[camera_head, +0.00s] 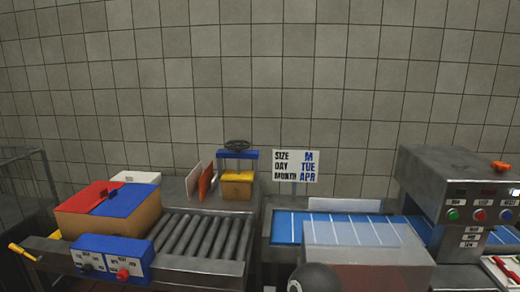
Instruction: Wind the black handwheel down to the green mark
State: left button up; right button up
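The black handwheel (237,145) sits on top of a small press with a blue crossbar (237,155), at the back of the bench left of centre. A yellow block (238,176) is below the crossbar, above a tan block (236,190). I cannot make out a green mark on the press at this size. Neither of my grippers shows in the head view, and nothing is seen touching the handwheel.
A roller conveyor (202,237) lies in front of the press. Left are a box with red and blue flaps (110,210) and a blue control box (110,258). Right are a sign (296,165), a blue belt (285,226) and a grey machine (450,175). A dark rounded shape (317,279) fills the bottom edge.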

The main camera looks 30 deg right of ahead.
aim_at(237, 148)
jog(key=z, duration=0.05)
jog(key=i, duration=0.95)
